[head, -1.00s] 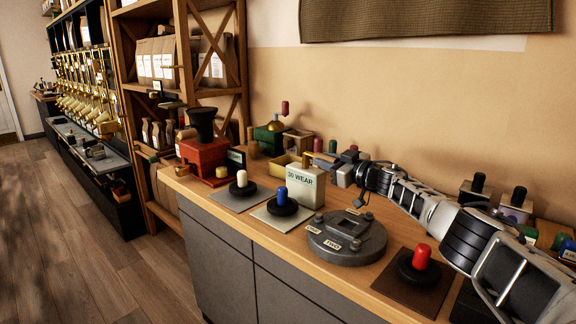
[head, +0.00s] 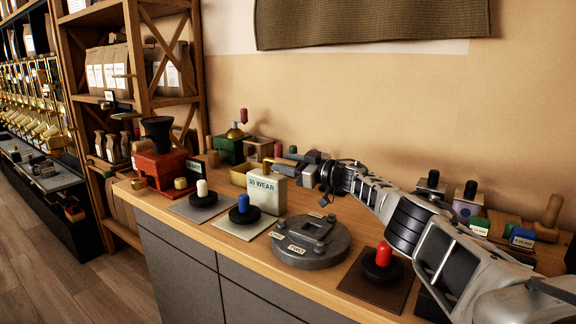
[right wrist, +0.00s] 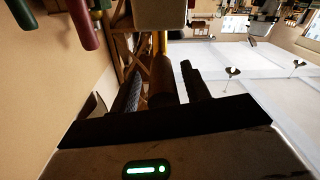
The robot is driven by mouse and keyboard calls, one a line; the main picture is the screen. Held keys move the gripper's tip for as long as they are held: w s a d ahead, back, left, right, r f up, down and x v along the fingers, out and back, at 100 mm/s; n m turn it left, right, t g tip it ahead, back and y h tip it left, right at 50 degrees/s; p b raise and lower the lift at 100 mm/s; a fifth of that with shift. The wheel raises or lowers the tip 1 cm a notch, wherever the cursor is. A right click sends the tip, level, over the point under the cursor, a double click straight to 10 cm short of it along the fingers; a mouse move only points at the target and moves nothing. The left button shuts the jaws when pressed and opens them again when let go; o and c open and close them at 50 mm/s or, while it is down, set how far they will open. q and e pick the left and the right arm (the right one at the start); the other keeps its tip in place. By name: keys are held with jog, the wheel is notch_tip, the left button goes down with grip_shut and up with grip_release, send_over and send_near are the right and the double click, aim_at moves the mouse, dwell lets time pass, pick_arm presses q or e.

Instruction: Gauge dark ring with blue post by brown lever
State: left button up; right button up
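The dark ring with the blue post (head: 243,212) lies on a pale square plate (head: 246,228) at the counter's front. The post stands upright. My right gripper (head: 288,158) is behind and right of it, beyond the "30 WEAR" box, pointing left. In the right wrist view my right gripper (right wrist: 163,88) has its dark fingers apart. A brown cylinder (right wrist: 162,82) shows between them; I cannot tell whether it is touched or which lever it is. A round grey fixture (head: 310,245) with two small label tags sits right of the ring. My left gripper is out of view.
A white-post ring (head: 201,197) and a red-post ring (head: 382,265) flank these. The box (head: 266,194) stands close behind the blue ring. A red grinder (head: 160,165) is at left. Labelled blocks (head: 522,238) are at right. The front strip of counter is partly free.

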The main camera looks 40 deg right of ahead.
aim_at(298, 165)
jog(key=shift+s+d+p, duration=0.15)
jog(key=shift+s+p, duration=0.3)
jog(key=shift+p, duration=0.1)
jog(key=shift+p+v, duration=1)
jog(key=shift+v, duration=0.1)
pick_arm(q)
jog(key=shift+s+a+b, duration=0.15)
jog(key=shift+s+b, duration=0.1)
jog(key=shift+b, duration=0.85)
pick_arm(e)
jog(key=v, duration=1.3)
jog(key=shift+f, duration=0.1)
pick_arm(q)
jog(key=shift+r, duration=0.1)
pick_arm(e)
jog(key=shift+w, duration=0.1)
